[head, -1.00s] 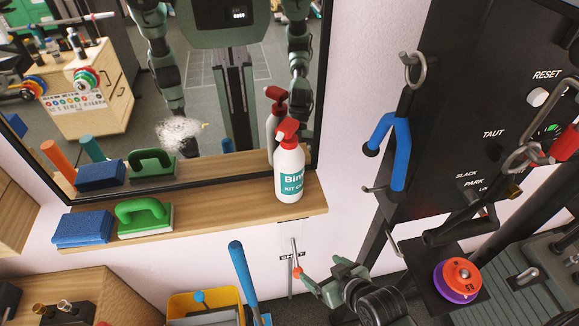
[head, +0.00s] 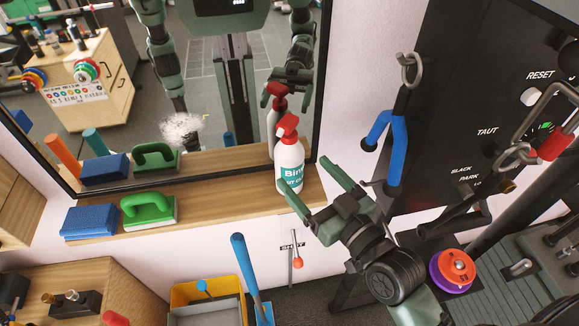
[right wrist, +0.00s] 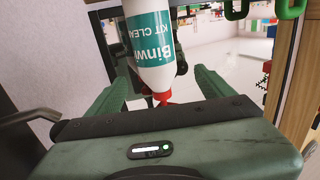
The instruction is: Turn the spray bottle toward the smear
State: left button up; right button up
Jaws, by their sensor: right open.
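The spray bottle (head: 290,165), white with a red trigger head and a teal label, stands upright on the wooden shelf (head: 235,208) before the mirror. The smear (head: 181,129) is a whitish patch on the mirror (head: 225,110), left of the bottle. My right gripper (head: 304,177) is open, its fingertips close to the bottle's lower right side; contact cannot be told. In the right wrist view the bottle (right wrist: 151,50) appears upside down, in line with the gap between the open fingers (right wrist: 160,90). My left gripper is not directly in view.
A green-handled block (head: 148,211) and a blue sponge (head: 90,221) sit on the shelf's left part. A yellow bin (head: 205,292) stands below. The shelf is bare between the green-handled block and the bottle.

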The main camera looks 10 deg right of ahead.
aim_at(298, 162)
jog(key=p+x, duration=0.1)
jog(key=x, duration=0.2)
jog(key=p+x, duration=0.1)
jog(key=x, duration=0.1)
jog(key=shift+w+d, duration=0.1)
jog(key=shift+w, duration=0.35)
jog(key=shift+w+f, duration=0.2)
jog(key=shift+w, duration=0.05)
jog(key=shift+s, duration=0.1)
jog(key=c, duration=1.8)
jog(key=shift+r, duration=0.2)
